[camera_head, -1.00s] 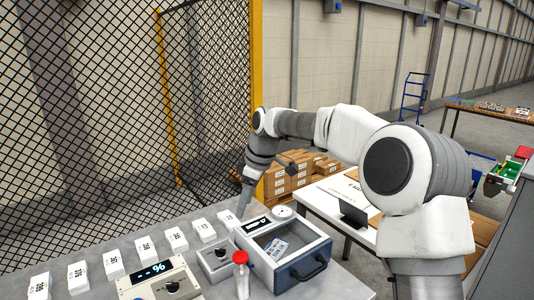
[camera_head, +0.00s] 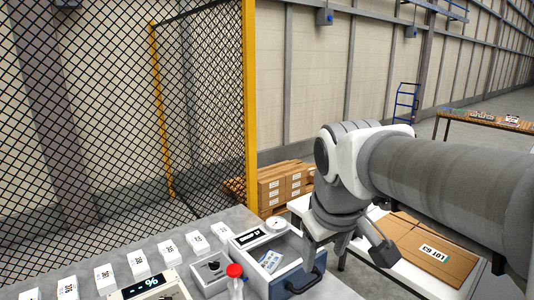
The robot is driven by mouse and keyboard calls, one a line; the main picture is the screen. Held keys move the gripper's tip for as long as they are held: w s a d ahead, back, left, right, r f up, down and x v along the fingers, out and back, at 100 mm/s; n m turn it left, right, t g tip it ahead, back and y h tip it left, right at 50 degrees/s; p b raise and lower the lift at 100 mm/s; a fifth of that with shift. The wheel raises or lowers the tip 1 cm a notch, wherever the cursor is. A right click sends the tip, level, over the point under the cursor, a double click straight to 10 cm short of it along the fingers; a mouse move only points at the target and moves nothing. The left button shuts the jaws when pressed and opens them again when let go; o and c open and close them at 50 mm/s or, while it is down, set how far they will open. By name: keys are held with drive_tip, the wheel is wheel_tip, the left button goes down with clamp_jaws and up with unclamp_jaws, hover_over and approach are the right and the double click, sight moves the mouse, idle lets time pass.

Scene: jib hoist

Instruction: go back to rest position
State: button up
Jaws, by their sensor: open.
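My gripper (camera_head: 318,262) hangs at the front right corner of the open box (camera_head: 284,281), in front of its side and near the dark handle. Its jaws are small here and partly merge with the box behind them. It appears to hold nothing. The box stands on the grey table with a card (camera_head: 270,261) inside it. My arm reaches in from the right edge of the view.
A red-capped bottle (camera_head: 235,271), a knob box (camera_head: 210,268) and a percent display unit (camera_head: 150,286) stand on the grey table (camera_head: 84,263). A mesh fence (camera_head: 100,110) rises behind. A cardboard sheet (camera_head: 425,248) lies on the white table.

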drive_tip(key=s+d+f+m, duration=0.2)
drive_tip(key=s, duration=0.3)
drive_tip(key=s+d+f+m+t, duration=0.1)
drive_tip(key=s+d+f+m, duration=0.1)
drive_tip(key=s, duration=0.3)
drive_tip(key=shift+s+d+m, duration=0.2)
drive_tip(key=shift+d+m, duration=0.1)
drive_tip(key=shift+m, duration=0.2)
idle(0.9)
drive_tip(key=shift+c, duration=1.1)
drive_tip(key=shift+a, duration=0.15)
